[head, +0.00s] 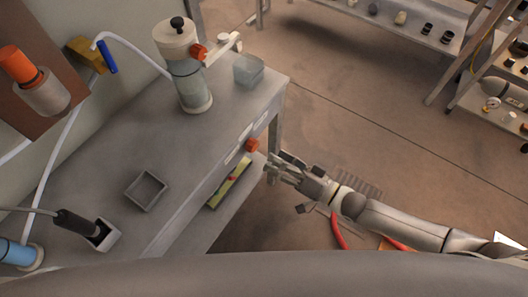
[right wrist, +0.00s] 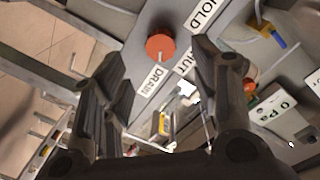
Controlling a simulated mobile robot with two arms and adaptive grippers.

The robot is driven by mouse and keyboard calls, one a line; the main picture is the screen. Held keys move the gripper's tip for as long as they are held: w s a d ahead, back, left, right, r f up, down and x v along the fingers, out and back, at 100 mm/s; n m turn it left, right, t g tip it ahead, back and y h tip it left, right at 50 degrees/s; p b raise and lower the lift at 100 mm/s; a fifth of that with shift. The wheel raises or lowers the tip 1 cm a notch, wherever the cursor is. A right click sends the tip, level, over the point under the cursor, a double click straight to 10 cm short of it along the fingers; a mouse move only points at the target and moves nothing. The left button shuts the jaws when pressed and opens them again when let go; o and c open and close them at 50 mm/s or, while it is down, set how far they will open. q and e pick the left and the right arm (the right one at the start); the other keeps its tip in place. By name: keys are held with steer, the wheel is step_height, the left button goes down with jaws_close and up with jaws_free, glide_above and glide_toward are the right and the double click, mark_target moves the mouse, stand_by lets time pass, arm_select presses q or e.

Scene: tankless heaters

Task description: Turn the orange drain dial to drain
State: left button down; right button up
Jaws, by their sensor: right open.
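The orange drain dial (head: 251,145) sits on the front edge of the grey bench. In the right wrist view the dial (right wrist: 160,46) shows between my fingers, beyond their tips. A thin pale pointer on it points down toward the DRAIN label (right wrist: 152,82). A HOLD label (right wrist: 205,14) is up and right of it; a third label, ending in "UT", is partly hidden by a finger. My right gripper (head: 273,168) is open and empty, just off the bench front, close to the dial; I see no contact. My left gripper is not in view.
The bench (head: 225,115) carries a clear cylinder with an orange side knob (head: 197,51), a clear box (head: 248,69) and a grey tray (head: 146,190). A lower shelf holds a yellow level (head: 230,185). Shelves (head: 420,25) stand at the back.

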steer(key=shift+v, duration=2.25)
steer(key=w+d+f+h, duration=0.3)
steer(key=d+f+h, duration=0.2)
steer(key=f, duration=0.7)
steer(key=s+d+f+g+h, duration=0.1)
steer(key=s+d+f+h, duration=0.25)
steer(key=f, duration=0.45)
steer(key=s+d+f+g+h, duration=0.1)
steer(key=s+d+f+h, duration=0.15)
steer(key=d+f, duration=0.35)
steer(key=s+f+g+h, duration=0.1)
steer(key=s+f, duration=0.3)
steer(key=s, duration=0.5)
steer(key=s+f+g+h, duration=0.1)
steer(key=s+f+g, duration=0.3)
steer(key=s, duration=0.6)
steer(key=s+f+n+g, duration=0.1)
steer(key=s+f+g, duration=0.1)
steer(key=s+f, duration=0.4)
steer(key=s+p, duration=0.1)
steer(key=s, duration=0.3)
steer(key=shift+h, duration=0.4)
steer(key=shift+a, duration=0.15)
steer(key=shift+c, duration=0.4)
